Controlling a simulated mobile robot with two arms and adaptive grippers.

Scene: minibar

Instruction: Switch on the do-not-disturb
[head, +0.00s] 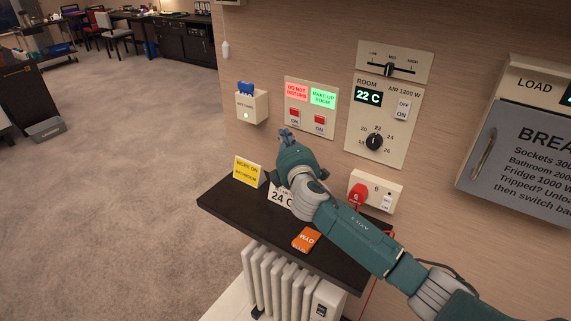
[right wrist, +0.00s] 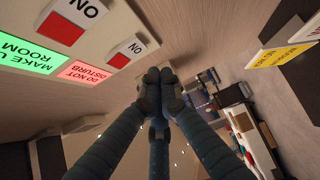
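The do-not-disturb panel (head: 311,107) is on the wall. Its red DO NOT DISTURB label (head: 297,91) and green MAKE UP ROOM label (head: 322,98) both look bright. Below the red label is the do-not-disturb switch (head: 294,115), a red and white rocker marked ON; it also shows in the right wrist view (right wrist: 127,50). The make-up-room switch (head: 319,122) is to its right. My right gripper (head: 286,135) is just below and left of the do-not-disturb switch, seemingly apart from it. In the right wrist view its fingertips (right wrist: 159,76) are together, with nothing between them. My left gripper is out of view.
A key-card holder (head: 252,106) is left of the panel, and a thermostat (head: 382,123) is right of it. Below, a dark shelf (head: 240,208) bears a yellow sign (head: 248,171) and an orange card (head: 306,239). A socket with a red plug (head: 358,195) is lower right.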

